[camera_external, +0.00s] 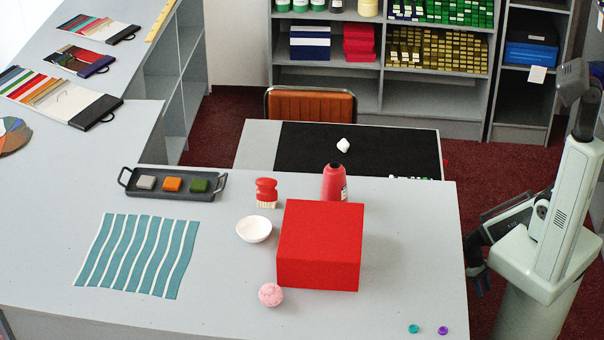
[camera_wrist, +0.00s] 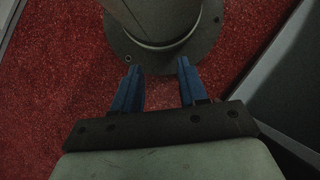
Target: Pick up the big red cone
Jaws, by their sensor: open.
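I see no red cone in either view. A big red box (camera_external: 318,248) stands on the grey counter in the external view. A red bottle (camera_external: 334,184) stands behind it, its lower part hidden by the box. A small red brush (camera_external: 266,189) with pale bristles stands to the left of the bottle. My gripper (camera_external: 480,278) hangs beside the counter's right edge, well away from these. In the wrist view my gripper (camera_wrist: 160,68) is open, its two blue fingers apart and empty above the red floor, pointing toward my base.
A white bowl (camera_external: 254,229) and a pink ball (camera_external: 271,295) sit left of the box. A dark tray (camera_external: 173,194) with three coloured squares and a striped teal cloth (camera_external: 138,255) lie further left. Two small discs, teal (camera_external: 413,329) and purple (camera_external: 443,330), lie near the front right.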

